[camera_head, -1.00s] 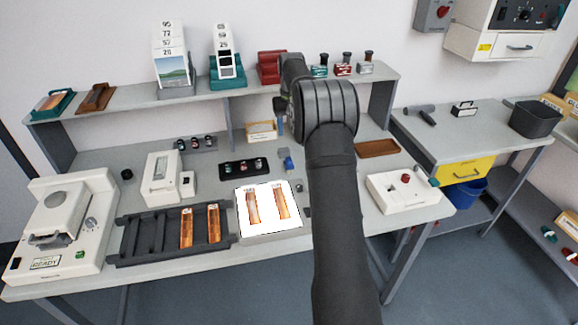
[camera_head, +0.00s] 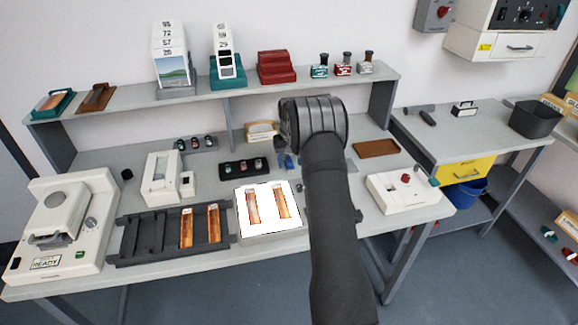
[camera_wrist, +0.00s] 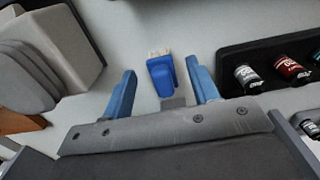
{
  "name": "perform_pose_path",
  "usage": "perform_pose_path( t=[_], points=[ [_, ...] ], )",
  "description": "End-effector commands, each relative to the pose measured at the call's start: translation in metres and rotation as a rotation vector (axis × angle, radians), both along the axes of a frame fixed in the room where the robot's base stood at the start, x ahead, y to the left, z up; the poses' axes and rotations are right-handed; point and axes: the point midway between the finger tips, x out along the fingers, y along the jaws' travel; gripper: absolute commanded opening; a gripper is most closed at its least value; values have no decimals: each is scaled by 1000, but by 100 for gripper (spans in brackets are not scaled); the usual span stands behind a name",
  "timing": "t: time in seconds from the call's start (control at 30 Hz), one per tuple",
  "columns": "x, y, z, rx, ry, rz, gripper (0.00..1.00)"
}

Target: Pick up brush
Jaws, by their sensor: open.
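The brush (camera_wrist: 161,76) has a blue handle and pale bristles. In the wrist view it lies between the two blue fingers of my gripper (camera_wrist: 161,68), with a gap on each side. The bristles point away from the gripper, and a grey part of the gripper covers the near end of the handle. My gripper is open and holds nothing. In the head view, small blue shapes show on the table left of my arm; I cannot tell brush from fingers there.
A black tray with small bottles (camera_wrist: 273,70) is right of the gripper. It also shows in the head view (camera_head: 244,174). A pale box (camera_wrist: 55,45) is on the left. A bright light panel (camera_head: 268,225) lies in front. A shelf (camera_head: 140,112) runs behind.

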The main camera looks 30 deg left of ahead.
Motion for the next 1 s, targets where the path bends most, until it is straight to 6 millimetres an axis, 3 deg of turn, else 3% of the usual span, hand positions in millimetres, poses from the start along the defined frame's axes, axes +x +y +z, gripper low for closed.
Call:
perform_pose_path(
  t=[0.13,0.4,0.63,1.0],
  points=[
    [0,1,-23,-1,1,0,55],
    [0,1,-27,1,-1,0,55],
    [0,1,-27,1,-1,0,9],
    [0,1,-18,2,-2,0,7]
  ],
)
